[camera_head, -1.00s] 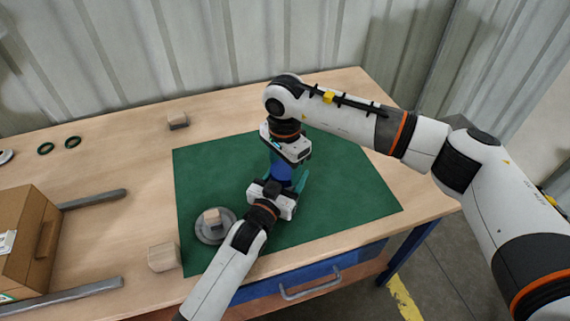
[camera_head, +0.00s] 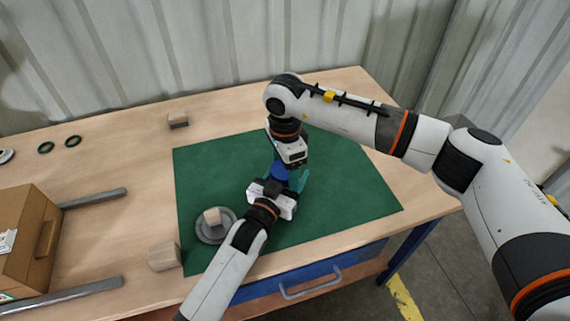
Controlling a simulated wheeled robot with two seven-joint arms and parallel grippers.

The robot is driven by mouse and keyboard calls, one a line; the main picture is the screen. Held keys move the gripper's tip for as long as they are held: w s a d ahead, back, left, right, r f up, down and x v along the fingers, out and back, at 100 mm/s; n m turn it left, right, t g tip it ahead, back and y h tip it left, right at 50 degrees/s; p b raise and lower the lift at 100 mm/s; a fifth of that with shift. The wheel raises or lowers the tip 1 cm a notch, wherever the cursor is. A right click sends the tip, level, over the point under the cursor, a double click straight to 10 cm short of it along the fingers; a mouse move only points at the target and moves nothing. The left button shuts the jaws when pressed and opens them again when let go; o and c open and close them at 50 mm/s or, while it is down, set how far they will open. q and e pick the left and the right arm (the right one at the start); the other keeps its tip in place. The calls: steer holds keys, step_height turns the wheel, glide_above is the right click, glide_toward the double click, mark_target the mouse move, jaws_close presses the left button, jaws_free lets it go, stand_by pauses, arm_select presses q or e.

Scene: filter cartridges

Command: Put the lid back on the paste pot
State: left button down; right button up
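A blue round body (camera_head: 279,172), which looks like the paste pot, stands on the green mat (camera_head: 350,190) between my two grippers and is mostly hidden by them. My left gripper (camera_head: 284,184) reaches it from the front, with a teal finger along its right side; it looks closed around the pot. My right gripper (camera_head: 281,164) points down directly over the pot. Its fingertips are hidden, so I cannot see whether it holds the lid. I cannot make out the lid separately.
A grey round dish (camera_head: 204,233) with a wooden block (camera_head: 213,216) on it lies left of my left arm. Another block (camera_head: 164,257) sits at the mat's left edge. A cardboard box (camera_head: 22,235), grey rails (camera_head: 94,198) and green rings (camera_head: 73,141) are further left. The mat's right part is clear.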

steer(key=shift+s, duration=0.15)
steer(key=shift+r, duration=2.2)
steer(key=shift+r, duration=0.1)
steer(key=shift+c, duration=0.4)
steer(key=r+n, duration=0.3)
steer(key=shift+w+a+r, duration=0.15)
steer(key=shift+w+a, duration=0.05)
steer(key=shift+f, duration=4)
